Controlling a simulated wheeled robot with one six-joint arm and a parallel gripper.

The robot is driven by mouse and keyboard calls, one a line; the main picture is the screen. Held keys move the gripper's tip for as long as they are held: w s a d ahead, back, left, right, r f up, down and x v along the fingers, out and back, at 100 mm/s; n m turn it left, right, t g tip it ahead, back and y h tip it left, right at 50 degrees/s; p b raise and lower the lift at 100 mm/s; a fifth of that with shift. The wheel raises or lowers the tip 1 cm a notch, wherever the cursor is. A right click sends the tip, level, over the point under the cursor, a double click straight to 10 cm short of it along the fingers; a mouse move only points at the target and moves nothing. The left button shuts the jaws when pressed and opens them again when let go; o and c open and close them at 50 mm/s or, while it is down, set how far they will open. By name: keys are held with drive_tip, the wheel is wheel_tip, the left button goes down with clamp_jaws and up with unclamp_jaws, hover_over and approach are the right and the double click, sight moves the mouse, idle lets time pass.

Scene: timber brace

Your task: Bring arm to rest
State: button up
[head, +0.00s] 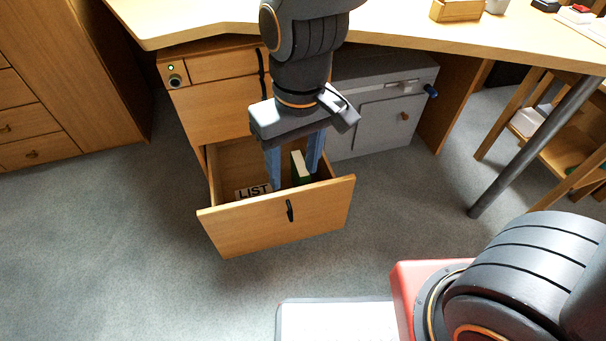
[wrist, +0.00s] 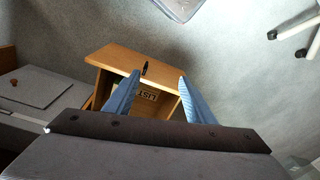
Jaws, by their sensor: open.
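My gripper (head: 295,168) points down at the open bottom drawer (head: 275,223) of the wooden desk unit. Inside the drawer lie a card marked LIST (head: 252,192) and a green and white block-like thing (head: 300,168). How far the fingertips reach into the drawer cannot be told.
The desk top (head: 420,25) overhangs the drawer unit. A grey cabinet (head: 385,110) stands to the right of the drawers, with a slanted grey table leg (head: 535,145) further right. A wooden dresser (head: 60,90) stands at left. The carpet (head: 110,240) left of the drawer is clear.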

drive_tip(key=s, duration=0.1)
drive_tip(key=s+d+r, duration=0.1)
drive_tip(key=s, duration=0.1)
drive_tip(key=shift+s+d+r, duration=0.2)
drive_tip(key=shift+s+d, duration=0.1)
idle(1.1)
drive_tip(key=d+r+m+p, duration=0.3)
drive_tip(key=d+r+p, duration=0.6)
drive_tip(key=r+p, duration=0.3)
drive_tip(key=d+r+m+p, duration=0.3)
drive_tip(key=d+r+p, duration=0.7)
drive_tip(key=r+p, duration=0.2)
drive_tip(key=p, duration=0.2)
drive_tip(key=shift+s+r+h+p, duration=0.25)
drive_tip(key=shift+h+p, duration=0.1)
drive_tip(key=shift+h, duration=0.05)
drive_tip(key=shift+c, duration=0.3)
